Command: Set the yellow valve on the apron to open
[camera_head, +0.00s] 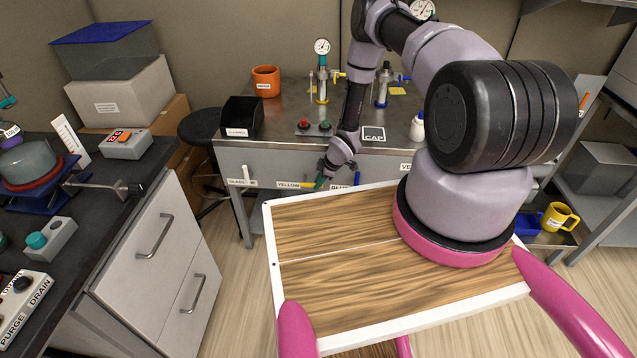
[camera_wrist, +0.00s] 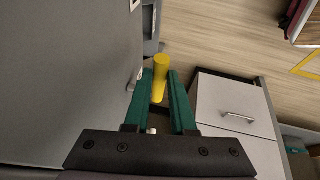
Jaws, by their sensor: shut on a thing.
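The apron (camera_head: 285,164) is the grey front panel below the bench top. The yellow valve (camera_head: 307,185) shows there as a small yellow piece beside a "YELLOW" label, partly hidden by my gripper (camera_head: 323,180). In the wrist view the yellow valve's handle (camera_wrist: 160,62) is a yellow round-ended bar. It stands between the green fingers of my gripper (camera_wrist: 160,75), which are shut on it. The handle's far end sticks out past the fingertips. The valve's base and any open or closed marks cannot be made out.
A blue handle (camera_head: 357,178) hangs just right of my gripper, by another label. A white handle (camera_head: 246,173) is farther left on the apron. The bench top holds an orange mug (camera_head: 266,80), a black bin (camera_head: 242,116) and gauge stands. A black stool (camera_head: 201,126) stands left.

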